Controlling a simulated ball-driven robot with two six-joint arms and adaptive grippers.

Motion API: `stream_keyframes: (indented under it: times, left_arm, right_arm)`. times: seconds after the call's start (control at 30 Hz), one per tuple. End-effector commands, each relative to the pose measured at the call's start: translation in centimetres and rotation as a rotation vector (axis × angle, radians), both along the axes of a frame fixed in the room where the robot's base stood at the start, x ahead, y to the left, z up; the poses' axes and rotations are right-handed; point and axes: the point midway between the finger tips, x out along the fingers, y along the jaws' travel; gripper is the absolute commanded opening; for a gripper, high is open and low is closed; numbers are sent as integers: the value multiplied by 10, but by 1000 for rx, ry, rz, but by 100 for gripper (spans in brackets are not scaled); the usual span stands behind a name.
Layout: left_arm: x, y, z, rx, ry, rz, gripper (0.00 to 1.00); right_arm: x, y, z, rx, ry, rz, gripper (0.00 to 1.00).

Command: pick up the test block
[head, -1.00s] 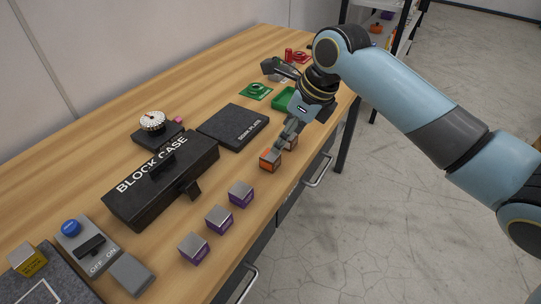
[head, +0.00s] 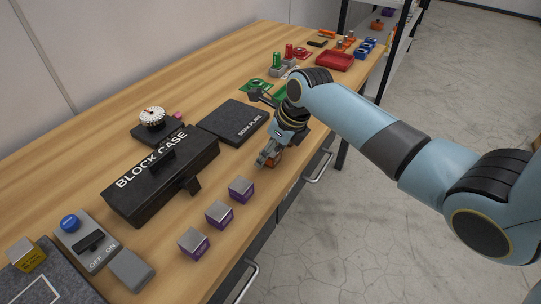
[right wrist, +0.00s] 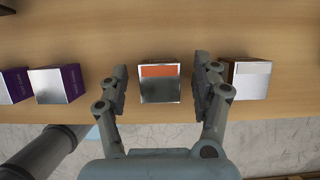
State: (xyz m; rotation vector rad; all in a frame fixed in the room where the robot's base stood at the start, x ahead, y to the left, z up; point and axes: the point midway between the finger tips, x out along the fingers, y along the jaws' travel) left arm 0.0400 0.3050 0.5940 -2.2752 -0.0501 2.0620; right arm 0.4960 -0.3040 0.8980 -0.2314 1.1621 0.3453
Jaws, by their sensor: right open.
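A metal-topped block with an orange band (right wrist: 160,84) sits near the front edge of the bench; I cannot tell if it is the test block. My right gripper (right wrist: 161,75) is open, with one finger on each side of this block and a small gap showing on both sides. In the head view my right gripper (head: 267,157) points down over the block (head: 276,160), which it mostly hides. A second metal-topped block with brown sides (right wrist: 250,80) stands just right of the right finger. My left gripper is not in view.
Three purple blocks (head: 219,215) stand in a row along the front edge. Behind are a black block case (head: 160,180) and a dark plate (head: 233,124). A switch box (head: 90,243) is at the near left. A red tray (head: 335,62) is at the far end.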

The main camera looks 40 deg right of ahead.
Motion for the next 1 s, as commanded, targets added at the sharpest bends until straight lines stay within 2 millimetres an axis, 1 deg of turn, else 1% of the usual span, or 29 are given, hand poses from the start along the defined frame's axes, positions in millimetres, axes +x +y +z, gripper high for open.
stream_keyframes:
  times: [0.13,0.6,0.63,1.0]
  left_arm:
    - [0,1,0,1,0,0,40]
    - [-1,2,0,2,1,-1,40]
    - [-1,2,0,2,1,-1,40]
    - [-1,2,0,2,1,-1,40]
  right_arm:
    - [0,0,0,0,0,0,64]
    - [-1,0,0,0,1,0,3]
    - [-1,0,0,0,1,0,0]
    - [0,0,2,0,-1,1,0]
